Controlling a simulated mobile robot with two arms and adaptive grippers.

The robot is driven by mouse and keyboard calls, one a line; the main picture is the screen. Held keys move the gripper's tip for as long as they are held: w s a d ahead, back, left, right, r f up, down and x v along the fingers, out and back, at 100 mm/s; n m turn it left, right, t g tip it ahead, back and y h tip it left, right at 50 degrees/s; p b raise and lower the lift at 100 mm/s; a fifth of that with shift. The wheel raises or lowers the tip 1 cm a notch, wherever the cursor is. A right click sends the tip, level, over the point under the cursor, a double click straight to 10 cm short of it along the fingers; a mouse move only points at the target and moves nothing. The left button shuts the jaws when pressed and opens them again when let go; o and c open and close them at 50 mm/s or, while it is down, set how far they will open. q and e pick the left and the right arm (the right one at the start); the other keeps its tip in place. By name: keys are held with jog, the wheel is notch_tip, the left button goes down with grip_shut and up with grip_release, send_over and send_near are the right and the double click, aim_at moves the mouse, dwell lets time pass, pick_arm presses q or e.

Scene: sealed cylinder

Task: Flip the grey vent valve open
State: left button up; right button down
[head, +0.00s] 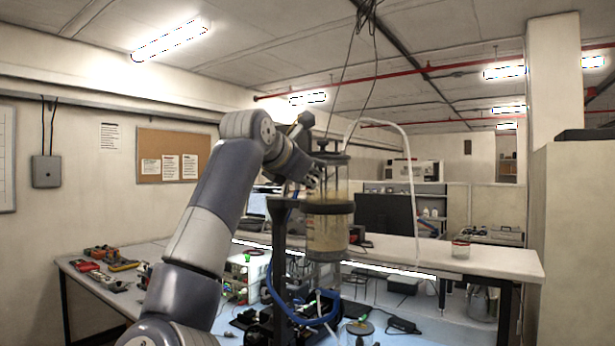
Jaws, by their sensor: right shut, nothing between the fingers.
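A clear sealed cylinder (327,235) stands upright in a dark stand (279,240) at the centre of the head view, held by a black ring. It has a lid with a small dark fitting (322,145) on top. I cannot make out the grey vent valve or its position for certain. My right gripper (312,180) is at the upper left side of the cylinder, close to its wall below the lid. Its fingers are shut and empty, small in the picture and partly hidden by my wrist. Whether they touch the cylinder is unclear. My left gripper is out of view.
A clear tube (412,170) arches from near the lid down to the right. A blue hose (300,318) loops below the cylinder. Hand tools (120,264) lie on the left bench.

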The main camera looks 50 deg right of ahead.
notch_tip(320, 180, down, 5)
jog(key=b, duration=0.4)
jog(key=a+r+b, duration=0.1)
jog(key=a+r, duration=0.3)
jog(key=a, duration=0.5)
jog(key=shift+s+a+r+b, duration=0.2)
jog(key=shift+a+b, duration=0.15)
jog(key=shift+b, duration=0.05)
jog(key=shift+s+a+r, duration=0.1)
